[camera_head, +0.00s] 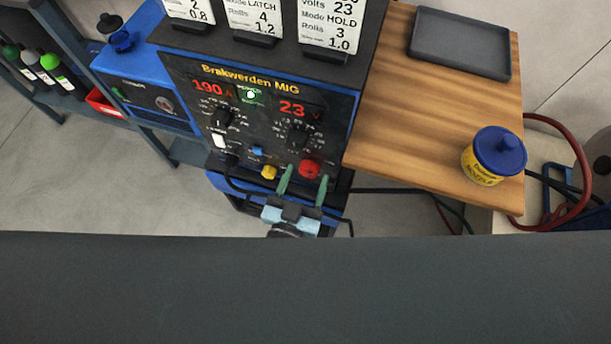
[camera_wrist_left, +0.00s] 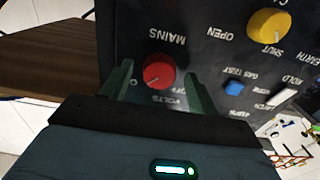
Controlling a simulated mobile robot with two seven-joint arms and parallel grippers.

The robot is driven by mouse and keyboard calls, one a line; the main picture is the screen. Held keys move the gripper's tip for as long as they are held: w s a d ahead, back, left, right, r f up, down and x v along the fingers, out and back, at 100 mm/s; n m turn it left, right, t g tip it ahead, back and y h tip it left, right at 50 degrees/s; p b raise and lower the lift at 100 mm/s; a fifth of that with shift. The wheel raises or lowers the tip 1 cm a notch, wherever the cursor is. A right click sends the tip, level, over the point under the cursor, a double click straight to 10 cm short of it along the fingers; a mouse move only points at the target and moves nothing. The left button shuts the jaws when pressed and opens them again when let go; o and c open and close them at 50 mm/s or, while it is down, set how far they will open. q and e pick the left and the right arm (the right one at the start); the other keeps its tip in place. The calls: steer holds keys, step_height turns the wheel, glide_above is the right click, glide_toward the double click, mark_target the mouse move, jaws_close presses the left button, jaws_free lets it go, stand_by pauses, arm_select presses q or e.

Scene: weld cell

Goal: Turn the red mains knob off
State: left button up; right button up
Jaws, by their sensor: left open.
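The red mains knob (camera_head: 309,169) sits at the lower right of the welder's front panel (camera_head: 262,110). In the left wrist view the red knob (camera_wrist_left: 159,74) shows close up, under the word MAINS. My left gripper (camera_head: 304,184) is at the panel's lower edge, its green fingers pointing up at it. In the left wrist view its open fingers (camera_wrist_left: 157,84) stand on either side of the knob; I cannot tell whether they touch it. My right gripper does not show.
A yellow knob (camera_head: 269,172) and a blue button (camera_head: 257,150) are left of the mains knob. A wooden bench top (camera_head: 430,130) at right carries a grey tray (camera_head: 460,43) and a blue-lidded yellow tub (camera_head: 494,156). A dark beam (camera_head: 300,290) crosses the foreground.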

arm_select(q)
steer(key=shift+w+d, duration=0.1)
steer(key=shift+w, duration=0.2)
steer(key=c, duration=1)
steer(key=shift+o, duration=0.2)
